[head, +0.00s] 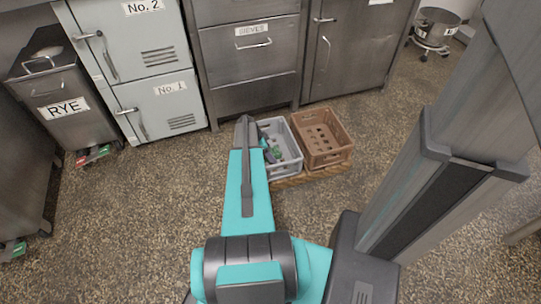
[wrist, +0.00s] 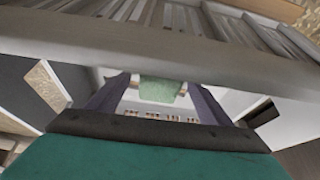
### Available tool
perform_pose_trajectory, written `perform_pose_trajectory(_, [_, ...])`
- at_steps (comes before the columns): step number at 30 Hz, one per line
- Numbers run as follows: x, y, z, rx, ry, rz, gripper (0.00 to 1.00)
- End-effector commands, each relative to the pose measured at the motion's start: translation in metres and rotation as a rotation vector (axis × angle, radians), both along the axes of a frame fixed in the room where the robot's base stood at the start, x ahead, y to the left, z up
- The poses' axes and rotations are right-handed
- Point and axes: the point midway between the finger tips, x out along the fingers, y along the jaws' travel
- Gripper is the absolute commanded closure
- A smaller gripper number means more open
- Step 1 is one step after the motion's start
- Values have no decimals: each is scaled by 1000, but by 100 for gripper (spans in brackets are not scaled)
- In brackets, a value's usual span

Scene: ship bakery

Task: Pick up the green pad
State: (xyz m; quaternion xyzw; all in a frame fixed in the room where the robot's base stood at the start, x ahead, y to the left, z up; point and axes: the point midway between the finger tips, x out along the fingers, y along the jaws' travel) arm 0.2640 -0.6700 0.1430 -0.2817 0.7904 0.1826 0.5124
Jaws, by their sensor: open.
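The green pad (wrist: 158,90) shows pale green in the wrist view, between and beyond the two fingers of my gripper (wrist: 157,98). The fingers are spread apart, with gaps visible on both sides of the pad. I cannot tell how far the pad is from the fingertips. In the head view my arm reaches to the grey crate (head: 287,143) on the floor. A small green patch shows inside that crate, beside my arm; I cannot tell if it is the pad. My arm hides part of the crate's left side.
A brown crate (head: 323,137) stands right of the grey one. Metal cabinets (head: 248,50) stand behind both. A bin marked RYE (head: 67,112) is at the left, with a small red and green item (head: 93,155) on the floor near it. The speckled floor in front is mostly open.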

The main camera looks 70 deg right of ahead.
Motion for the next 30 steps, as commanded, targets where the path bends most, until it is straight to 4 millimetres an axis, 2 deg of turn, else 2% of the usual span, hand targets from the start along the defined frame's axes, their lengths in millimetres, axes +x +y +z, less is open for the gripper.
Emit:
perform_pose_trajectory(3, [0, 0, 0, 0, 0, 0, 29])
perform_pose_trajectory(9, [0, 0, 0, 0, 0, 0, 62])
perform_pose_trajectory(11, [0, 0, 0, 0, 0, 0, 71])
perform_pose_trajectory(23, [0, 0, 1, 0, 0, 1, 71])
perform_pose_trajectory(30, [0, 0, 12, -1, -1, 0, 71])
